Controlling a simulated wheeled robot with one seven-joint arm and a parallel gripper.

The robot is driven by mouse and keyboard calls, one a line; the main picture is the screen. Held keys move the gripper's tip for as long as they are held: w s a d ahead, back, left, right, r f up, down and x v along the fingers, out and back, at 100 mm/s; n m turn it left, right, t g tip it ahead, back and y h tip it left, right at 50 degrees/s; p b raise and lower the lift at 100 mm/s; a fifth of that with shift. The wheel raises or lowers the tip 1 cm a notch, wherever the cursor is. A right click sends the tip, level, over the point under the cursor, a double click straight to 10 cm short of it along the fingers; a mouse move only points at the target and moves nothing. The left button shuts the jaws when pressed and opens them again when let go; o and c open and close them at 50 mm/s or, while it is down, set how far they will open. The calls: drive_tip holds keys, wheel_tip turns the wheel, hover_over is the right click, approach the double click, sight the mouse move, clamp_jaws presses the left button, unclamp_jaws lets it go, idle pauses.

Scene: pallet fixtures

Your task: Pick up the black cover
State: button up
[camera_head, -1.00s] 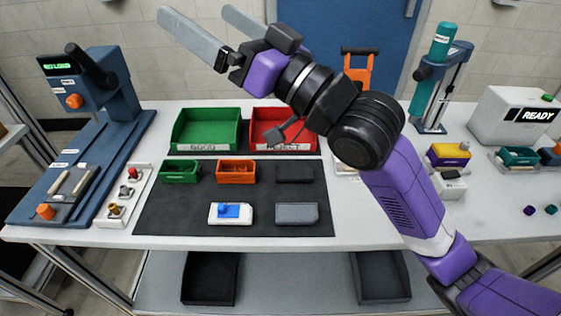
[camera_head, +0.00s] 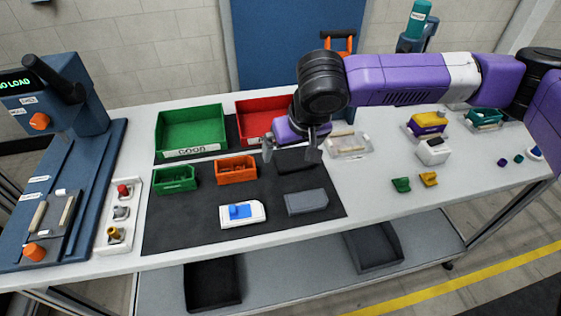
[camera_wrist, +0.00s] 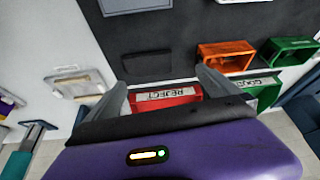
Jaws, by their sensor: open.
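The black cover (camera_head: 297,162) is a flat dark slab lying on the black mat (camera_head: 180,228), right of the orange bin. Its left part is hidden by my gripper (camera_head: 290,150) in the head view. In the wrist view the dark cover (camera_wrist: 146,64) lies just ahead of the two fingertips, hard to tell from the mat. My gripper (camera_wrist: 161,78) is open and empty, pointing down above the cover, apparently with a gap between.
A grey block (camera_head: 306,201) and a white-and-blue part (camera_head: 242,213) lie in front. Orange (camera_head: 236,170) and small green (camera_head: 174,179) bins stand to the left. The green GOOD tray (camera_head: 190,130) and red REJECT tray (camera_head: 252,125) are behind. A clear tray (camera_head: 348,143) is at right.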

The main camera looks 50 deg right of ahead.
sight(294, 161)
drive_tip(key=shift+m+g, duration=0.3)
drive_tip(key=shift+m, duration=0.4)
drive_tip(key=shift+w+d+f+p, duration=0.2)
drive_tip(key=shift+d+f, duration=0.3)
drive_tip(key=shift+f, duration=0.7)
drive_tip(key=shift+w+d+f+p, duration=0.1)
drive_tip(key=shift+w+d+f, duration=0.15)
drive_tip(key=shift+d+f, duration=0.65)
drive_tip(key=shift+w+d+f+p, duration=0.15)
drive_tip(key=shift+w+f, duration=0.1)
drive_tip(key=shift+f, duration=1.25)
drive_tip(key=shift+c, duration=0.4)
drive_tip(key=c, duration=1)
drive_tip(key=shift+r, duration=0.1)
